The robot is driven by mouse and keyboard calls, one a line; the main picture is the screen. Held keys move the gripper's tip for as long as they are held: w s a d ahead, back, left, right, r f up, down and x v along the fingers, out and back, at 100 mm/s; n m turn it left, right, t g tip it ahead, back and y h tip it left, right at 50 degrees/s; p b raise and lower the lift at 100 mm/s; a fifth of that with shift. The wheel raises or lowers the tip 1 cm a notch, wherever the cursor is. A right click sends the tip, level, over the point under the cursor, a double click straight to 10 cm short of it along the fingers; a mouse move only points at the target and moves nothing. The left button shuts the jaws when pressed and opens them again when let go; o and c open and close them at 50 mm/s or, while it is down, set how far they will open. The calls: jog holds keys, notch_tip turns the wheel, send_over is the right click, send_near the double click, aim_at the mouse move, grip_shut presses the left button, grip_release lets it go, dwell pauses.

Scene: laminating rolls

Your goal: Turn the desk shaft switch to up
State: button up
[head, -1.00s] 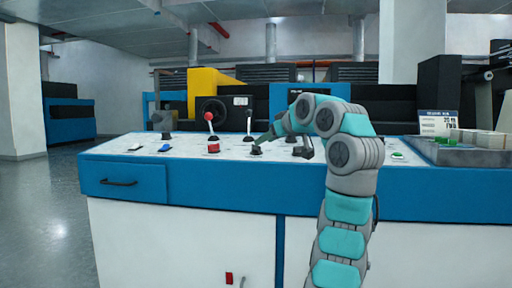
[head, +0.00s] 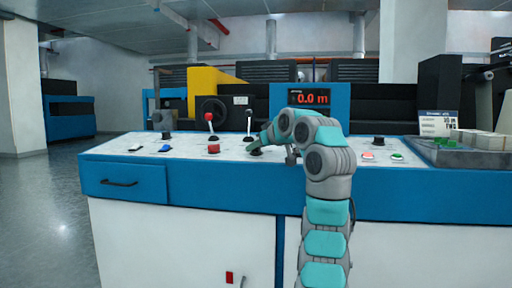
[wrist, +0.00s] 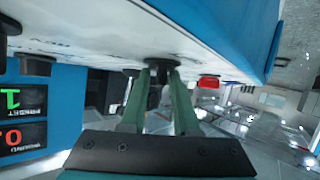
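A black knob (wrist: 158,72) on the white sloping desk top shows in the wrist view between my two green fingertips. The same knob shows partly in the head view (head: 256,152), under my gripper. My gripper (head: 251,147) reaches it from the right, and in the wrist view my gripper (wrist: 158,88) appears closed on it, one finger on each side. Its marking and the way it points are too hidden to read. I cannot tell for certain which control is the shaft switch.
A red button (head: 213,149), a red-ball lever (head: 209,118) and a silver-stemmed lever (head: 249,122) stand close by on the left. Red (head: 368,156) and green (head: 397,156) buttons lie right. A display (head: 311,98) reads 0.0 m. A grey tray (head: 470,157) sits far right.

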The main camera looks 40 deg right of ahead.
grip_shut()
